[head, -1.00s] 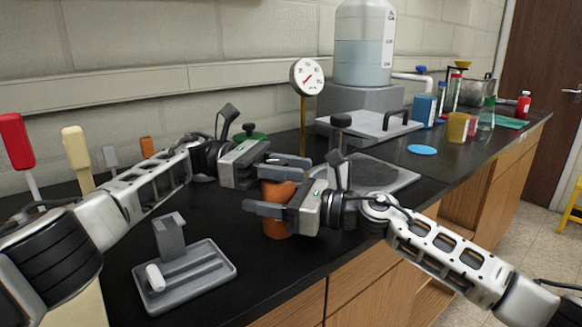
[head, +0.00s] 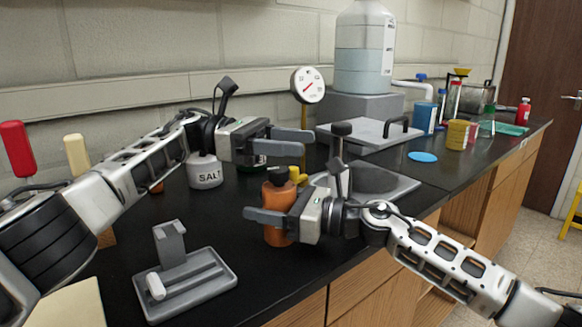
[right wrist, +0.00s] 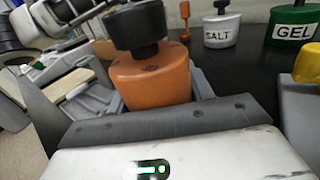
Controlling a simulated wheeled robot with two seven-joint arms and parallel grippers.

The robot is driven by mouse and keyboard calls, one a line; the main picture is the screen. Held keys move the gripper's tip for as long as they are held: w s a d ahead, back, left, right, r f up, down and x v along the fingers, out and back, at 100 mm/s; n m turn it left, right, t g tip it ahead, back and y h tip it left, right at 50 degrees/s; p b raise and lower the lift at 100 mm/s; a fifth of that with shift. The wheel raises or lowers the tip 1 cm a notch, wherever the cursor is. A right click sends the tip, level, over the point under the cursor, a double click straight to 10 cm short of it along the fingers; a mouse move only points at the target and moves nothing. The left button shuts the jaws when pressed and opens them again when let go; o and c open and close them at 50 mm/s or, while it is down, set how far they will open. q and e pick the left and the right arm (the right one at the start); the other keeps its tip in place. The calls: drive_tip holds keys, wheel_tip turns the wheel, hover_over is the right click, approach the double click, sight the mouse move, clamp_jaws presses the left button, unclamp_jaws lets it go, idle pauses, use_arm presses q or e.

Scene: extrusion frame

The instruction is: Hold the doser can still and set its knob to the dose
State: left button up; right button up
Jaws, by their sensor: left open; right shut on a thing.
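The orange doser can (head: 279,205) stands upright on the black bench, with its black knob (head: 279,177) on top. My right gripper (head: 266,212) is shut around the can's body, with one finger along its front. In the right wrist view the can (right wrist: 153,78) sits between the fingers, with the dark knob (right wrist: 136,28) above it. I cannot read a dose mark on it. My left gripper (head: 306,142) is open and empty, above the knob and apart from it.
A white SALT can (head: 205,173) stands behind left; a green GEL can (right wrist: 293,27) is beside it. A grey slotted fixture (head: 185,285) lies front left. A grey plate (head: 375,181) is to the right.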

use_arm(q)
drive_tip(key=shift+r, duration=2.15)
drive_tip(key=n+t+y, duration=1.9)
drive_tip(key=n+y, duration=0.1)
drive_tip(key=n, duration=0.4)
approach(280, 170)
drive_tip(key=x, duration=1.1)
